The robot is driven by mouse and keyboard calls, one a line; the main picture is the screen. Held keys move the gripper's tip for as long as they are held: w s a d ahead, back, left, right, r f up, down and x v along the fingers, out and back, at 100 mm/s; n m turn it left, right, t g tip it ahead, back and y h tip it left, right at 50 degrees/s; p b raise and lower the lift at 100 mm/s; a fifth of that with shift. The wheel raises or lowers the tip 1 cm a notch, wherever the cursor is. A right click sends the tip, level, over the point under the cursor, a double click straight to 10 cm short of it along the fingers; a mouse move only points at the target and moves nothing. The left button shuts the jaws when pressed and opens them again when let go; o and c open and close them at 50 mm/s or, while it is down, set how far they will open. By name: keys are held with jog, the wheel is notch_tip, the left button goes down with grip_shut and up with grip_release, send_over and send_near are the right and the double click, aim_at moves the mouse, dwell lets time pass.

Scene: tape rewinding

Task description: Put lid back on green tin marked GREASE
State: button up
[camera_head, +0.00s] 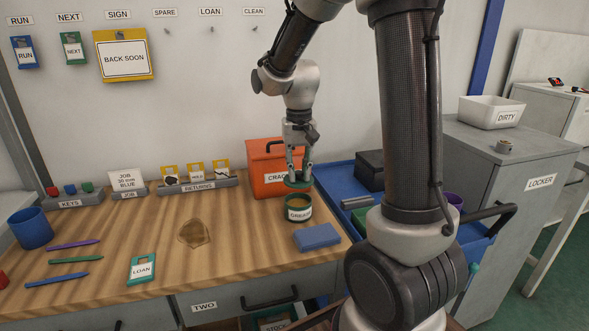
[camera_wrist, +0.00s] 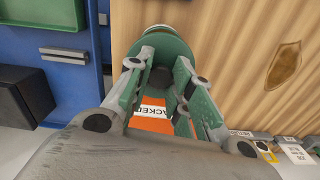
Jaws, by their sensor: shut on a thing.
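The green tin marked GREASE (camera_head: 298,213) stands upright and open near the right end of the wooden bench, with yellowish-brown contents showing. My gripper (camera_head: 298,176) is shut on the green lid (camera_head: 297,184) and holds it roughly level just above the tin. A narrow gap shows between lid and tin. In the wrist view my gripper's fingertips (camera_wrist: 160,72) close about a dark knob on the round green lid (camera_wrist: 185,52). The lid hides most of the tin there, and I cannot tell exactly how well they line up.
An orange box (camera_head: 267,170) stands close behind the tin. A blue block (camera_head: 317,237) lies in front, to the right. A blue cart (camera_head: 338,178) stands beyond the bench's right edge. A brown stain (camera_head: 194,232) marks clear bench to the left.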

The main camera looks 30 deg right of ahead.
jog(key=shift+f, duration=2.75)
jog(key=shift+f, duration=0.15)
jog(key=o, duration=1.4)
jog(key=shift+r, duration=3.55)
